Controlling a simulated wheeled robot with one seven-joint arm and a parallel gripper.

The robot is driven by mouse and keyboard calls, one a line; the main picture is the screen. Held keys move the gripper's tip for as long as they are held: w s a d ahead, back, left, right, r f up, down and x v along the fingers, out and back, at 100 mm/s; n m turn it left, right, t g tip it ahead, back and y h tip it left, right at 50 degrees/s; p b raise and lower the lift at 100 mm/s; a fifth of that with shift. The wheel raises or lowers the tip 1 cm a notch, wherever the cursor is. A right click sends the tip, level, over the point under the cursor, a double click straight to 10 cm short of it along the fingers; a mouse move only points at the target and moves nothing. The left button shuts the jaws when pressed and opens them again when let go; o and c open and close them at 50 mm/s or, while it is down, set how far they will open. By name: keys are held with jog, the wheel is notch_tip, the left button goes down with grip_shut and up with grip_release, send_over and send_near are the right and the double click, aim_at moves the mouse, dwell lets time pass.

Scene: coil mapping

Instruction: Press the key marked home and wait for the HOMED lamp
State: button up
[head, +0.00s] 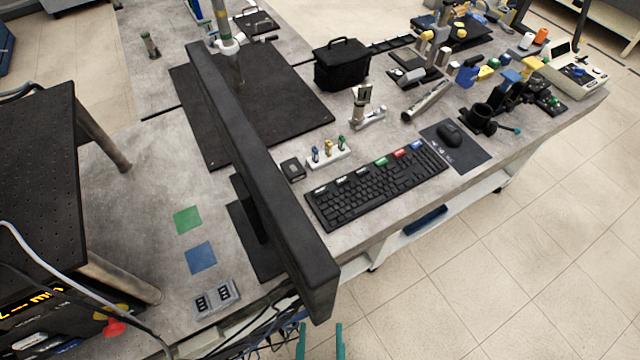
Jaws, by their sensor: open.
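A black keyboard (378,188) lies on the grey bench, angled. Along its far edge are several larger coloured tabs: white ones at the left, then green (381,161), red (400,153) and blue. Their lettering is too small to read, so I cannot tell which key is marked home. The big black monitor (255,165) stands left of the keyboard, seen nearly edge-on; its screen face is hidden. I cannot make out a HOMED lamp. My gripper (319,341) shows as two teal fingertips at the bottom edge, apart and empty, in front of the bench and away from the keyboard.
A mouse (450,134) on a dark pad is right of the keyboard. A small rack (328,154) with several coloured pieces stands behind it. An instrument with amber text (30,303) and a red button (114,327) is at lower left. Floor in front is clear.

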jog(key=shift+s, duration=0.45)
jog(key=shift+a, duration=0.1)
